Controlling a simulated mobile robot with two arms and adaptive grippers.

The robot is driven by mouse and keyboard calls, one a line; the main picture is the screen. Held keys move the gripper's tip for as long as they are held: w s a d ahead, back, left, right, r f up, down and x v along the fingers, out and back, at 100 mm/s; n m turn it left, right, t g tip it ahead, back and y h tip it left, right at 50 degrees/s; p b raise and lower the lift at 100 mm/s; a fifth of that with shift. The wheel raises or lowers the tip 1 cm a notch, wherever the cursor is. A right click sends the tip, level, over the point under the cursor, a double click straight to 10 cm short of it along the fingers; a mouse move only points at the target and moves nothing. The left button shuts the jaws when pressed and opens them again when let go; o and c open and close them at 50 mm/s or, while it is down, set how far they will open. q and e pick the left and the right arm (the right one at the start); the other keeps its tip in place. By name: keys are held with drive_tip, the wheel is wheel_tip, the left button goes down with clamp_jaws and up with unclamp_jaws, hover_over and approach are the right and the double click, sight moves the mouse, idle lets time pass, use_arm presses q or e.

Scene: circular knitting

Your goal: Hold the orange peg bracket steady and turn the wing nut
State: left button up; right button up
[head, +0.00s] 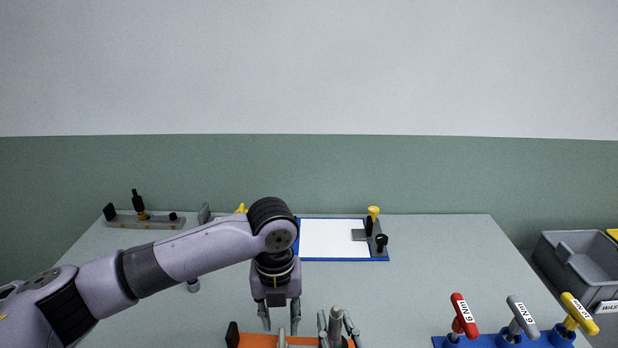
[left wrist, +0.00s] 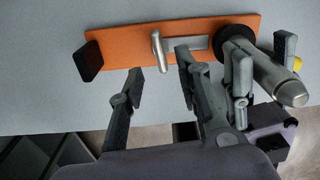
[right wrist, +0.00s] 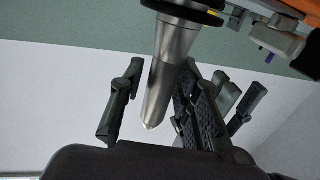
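The orange peg bracket (left wrist: 205,27) lies flat near the front edge of the table; it is cut off at the bottom of the head view (head: 258,341). A silver metal peg (left wrist: 277,80) rises from a black collar at one end, and it also shows in the right wrist view (right wrist: 168,75). The wing nut (left wrist: 158,50) is a silver bar near the bracket's middle. My left gripper (left wrist: 158,76) is open above the bracket, the wing nut ahead of and between its fingertips. My right gripper (right wrist: 163,75) is open around the peg, with a gap to one finger; contact on the other side is unclear.
A black block (left wrist: 88,61) stands at the bracket's other end. A blue rack with T-handles (head: 487,341) is at front right. A blue-framed white board (head: 333,238) and a grey fixture (head: 150,221) are at the back. A grey bin (head: 577,266) stands off to the right.

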drive_tip(key=o, duration=0.6)
drive_tip(key=shift+r, duration=0.15)
drive_tip(key=shift+c, duration=0.2)
drive_tip(key=c, duration=0.7)
drive_tip(key=shift+o, duration=0.2)
drive_tip(key=shift+s, duration=0.15)
use_arm(q)
drive_tip(key=shift+f+b, duration=0.25)
drive_tip(key=shift+b, duration=0.05)
use_arm(e)
drive_tip(key=v, duration=0.7)
drive_tip(key=shift+s, duration=0.4)
drive_tip(key=shift+d, duration=0.1)
use_arm(q)
drive_tip(key=shift+s, duration=0.1)
